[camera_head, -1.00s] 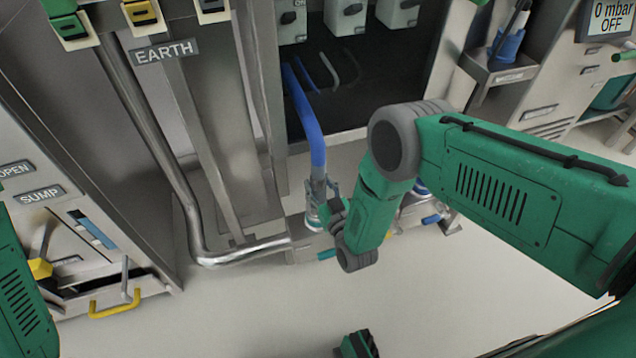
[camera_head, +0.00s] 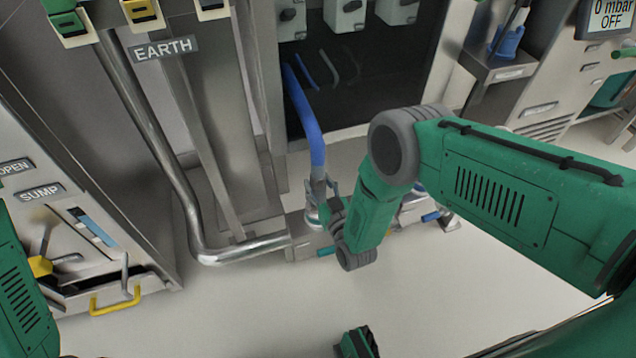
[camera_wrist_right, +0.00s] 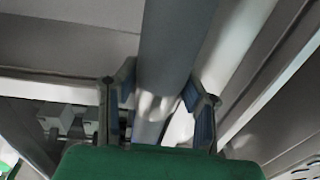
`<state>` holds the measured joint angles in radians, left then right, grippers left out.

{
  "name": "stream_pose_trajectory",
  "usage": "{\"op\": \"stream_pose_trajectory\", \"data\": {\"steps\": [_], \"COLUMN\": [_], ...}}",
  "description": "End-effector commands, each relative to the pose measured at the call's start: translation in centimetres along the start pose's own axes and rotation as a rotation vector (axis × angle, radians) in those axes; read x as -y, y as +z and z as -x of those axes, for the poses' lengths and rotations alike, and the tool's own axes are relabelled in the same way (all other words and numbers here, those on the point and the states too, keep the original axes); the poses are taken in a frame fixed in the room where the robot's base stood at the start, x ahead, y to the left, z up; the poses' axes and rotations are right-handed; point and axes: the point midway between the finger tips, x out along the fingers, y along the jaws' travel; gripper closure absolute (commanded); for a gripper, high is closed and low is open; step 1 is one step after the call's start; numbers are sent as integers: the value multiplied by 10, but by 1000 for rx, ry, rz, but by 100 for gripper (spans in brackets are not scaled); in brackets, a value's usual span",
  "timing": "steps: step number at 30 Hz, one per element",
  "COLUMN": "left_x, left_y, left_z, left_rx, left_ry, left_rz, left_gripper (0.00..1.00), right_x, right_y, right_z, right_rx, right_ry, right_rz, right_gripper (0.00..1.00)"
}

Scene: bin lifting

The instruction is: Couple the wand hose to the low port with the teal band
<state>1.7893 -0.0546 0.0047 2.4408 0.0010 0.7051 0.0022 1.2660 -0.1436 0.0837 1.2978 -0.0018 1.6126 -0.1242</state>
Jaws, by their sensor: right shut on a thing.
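The wand hose (camera_head: 307,112) is blue and runs down from the dark recess to a metal end in my right gripper (camera_head: 322,194). The right gripper's fingers are shut around this end, and the wrist view shows one finger on each side of the hose (camera_wrist_right: 172,45). The hose end stands nearly upright just above a low metal fitting at the end of the bent pipe (camera_head: 250,250). A small teal piece (camera_head: 326,252) shows beside the fitting. I cannot tell whether it is the band, or whether hose and port touch. My left gripper is not identifiable.
A cabinet labelled SUMP (camera_head: 40,192) with a yellow handle (camera_head: 115,301) stands at left. Another metal fitting with a blue lever (camera_head: 431,217) sits behind my right forearm.

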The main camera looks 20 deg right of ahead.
Motion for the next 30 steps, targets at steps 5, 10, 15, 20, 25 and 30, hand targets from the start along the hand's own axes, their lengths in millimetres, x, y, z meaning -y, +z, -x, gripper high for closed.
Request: {"op": "stream_pose_trajectory", "data": {"steps": [5,10,15,20,25,30], "left_x": [0,0,0,0,0,0], "left_y": [0,0,0,0,1,1], "left_z": [0,0,0,0,0,1], "left_rx": [0,0,0,0,-2,-3], "left_ry": [0,0,0,0,0,0], "left_rz": [0,0,0,0,0,0], "left_gripper": [35,35,35,35,35,35], "right_x": [0,0,0,0,0,0], "right_y": [0,1,2,1,2,3], "right_z": [-1,-1,0,0,2,19], "right_rx": [-1,0,2,1,4,7], "right_ry": [0,0,0,0,0,0], "right_rz": [0,0,0,0,0,0], "right_gripper": [100,100,41,41,41,41]}}
